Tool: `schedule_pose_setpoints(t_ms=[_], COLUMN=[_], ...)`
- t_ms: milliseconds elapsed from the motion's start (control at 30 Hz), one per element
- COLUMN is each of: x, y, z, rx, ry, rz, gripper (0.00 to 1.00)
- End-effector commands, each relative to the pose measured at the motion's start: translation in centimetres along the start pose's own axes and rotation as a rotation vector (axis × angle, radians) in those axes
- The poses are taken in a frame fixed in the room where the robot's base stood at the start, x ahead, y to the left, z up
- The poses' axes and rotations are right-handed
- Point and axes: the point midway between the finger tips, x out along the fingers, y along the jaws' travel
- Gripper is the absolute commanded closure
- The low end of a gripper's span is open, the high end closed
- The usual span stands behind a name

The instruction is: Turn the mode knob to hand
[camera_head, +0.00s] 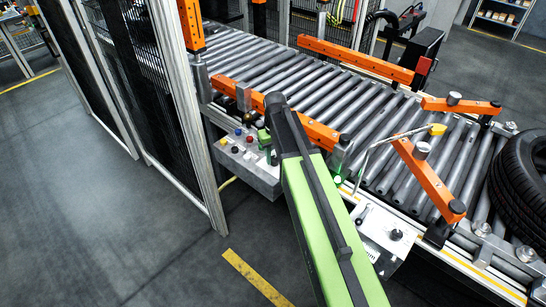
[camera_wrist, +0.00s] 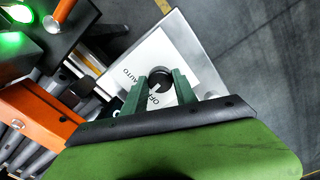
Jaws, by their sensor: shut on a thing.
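The mode knob (camera_wrist: 158,73) is a small dark round knob on a white label plate (camera_wrist: 181,66) in the wrist view. "AUTO" shows to the left of the knob and "OFF" below it. No "hand" marking can be read. My gripper (camera_wrist: 161,80) has its two dark green fingers on either side of the knob and is shut on it. In the head view my gripper (camera_head: 264,139) is at the right end of the grey control box (camera_head: 262,177), and the knob is hidden there. Which mark the knob points to cannot be told.
The roller conveyor (camera_head: 300,85) with orange guide rails (camera_head: 355,58) runs behind the box. A fence post (camera_head: 200,130) stands close on the left. A second box with a black knob (camera_head: 396,234) is at right, near a tyre (camera_head: 520,185). The floor in front is clear.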

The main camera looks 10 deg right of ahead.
Motion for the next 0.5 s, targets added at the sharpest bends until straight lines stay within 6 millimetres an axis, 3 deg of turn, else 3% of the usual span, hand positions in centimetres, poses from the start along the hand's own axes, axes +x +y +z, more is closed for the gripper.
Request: schedule_pose_setpoints(t_ms=[500], x=[0.05], y=[-0.11], z=[0.28], rx=[0.139], ry=[-0.008], rz=[-0.001], gripper=[1.0])
